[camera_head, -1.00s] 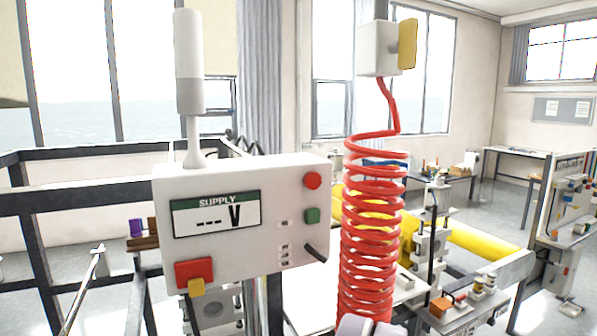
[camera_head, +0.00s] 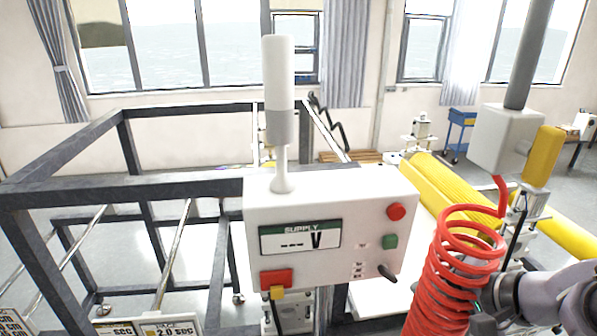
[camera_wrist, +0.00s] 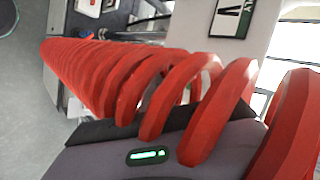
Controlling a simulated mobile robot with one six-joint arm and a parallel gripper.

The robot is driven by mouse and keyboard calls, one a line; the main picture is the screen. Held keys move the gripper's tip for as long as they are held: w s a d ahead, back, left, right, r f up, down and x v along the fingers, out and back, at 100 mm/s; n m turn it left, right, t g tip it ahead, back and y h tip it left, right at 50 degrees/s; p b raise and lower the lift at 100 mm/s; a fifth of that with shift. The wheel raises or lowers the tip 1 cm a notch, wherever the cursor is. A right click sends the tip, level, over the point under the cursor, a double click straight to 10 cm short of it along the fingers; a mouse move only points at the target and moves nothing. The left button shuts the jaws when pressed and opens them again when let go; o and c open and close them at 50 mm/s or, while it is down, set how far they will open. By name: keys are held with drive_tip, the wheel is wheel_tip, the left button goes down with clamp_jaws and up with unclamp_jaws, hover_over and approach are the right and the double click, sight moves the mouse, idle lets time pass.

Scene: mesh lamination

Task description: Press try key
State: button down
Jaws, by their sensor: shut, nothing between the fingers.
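No key marked "try" can be read in any view. The white supply box (camera_head: 350,255) has a display (camera_head: 299,240) showing dashes and "V". My arm comes in at the lower right of the head view, right of the box. In the wrist view my gripper's dark body (camera_wrist: 105,160) with a green light shows at the bottom. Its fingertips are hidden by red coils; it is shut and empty.
A red coiled hose (camera_head: 447,270) hangs close in front of my arm and crosses the wrist view (camera_wrist: 120,85). A dark frame (camera_head: 120,190) stands at left. Panels reading "SEC" (camera_head: 165,326) are cut off at the bottom left. A yellow roller (camera_head: 450,190) lies behind.

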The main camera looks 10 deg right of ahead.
sight(390, 242)
drive_tip(key=w, duration=0.9)
drive_tip(key=shift+a+p, duration=0.2)
drive_tip(key=shift+p, duration=0.1)
idle(1.8)
drive_tip(key=shift+w+b, duration=0.3)
drive_tip(key=shift+w, duration=0.05)
drive_tip(key=shift+w, duration=0.5)
idle(0.8)
drive_tip(key=shift+s+b, duration=0.1)
drive_tip(key=shift+b, duration=0.25)
drive_tip(key=shift+s+b, duration=0.35)
drive_tip(key=shift+s, duration=0.45)
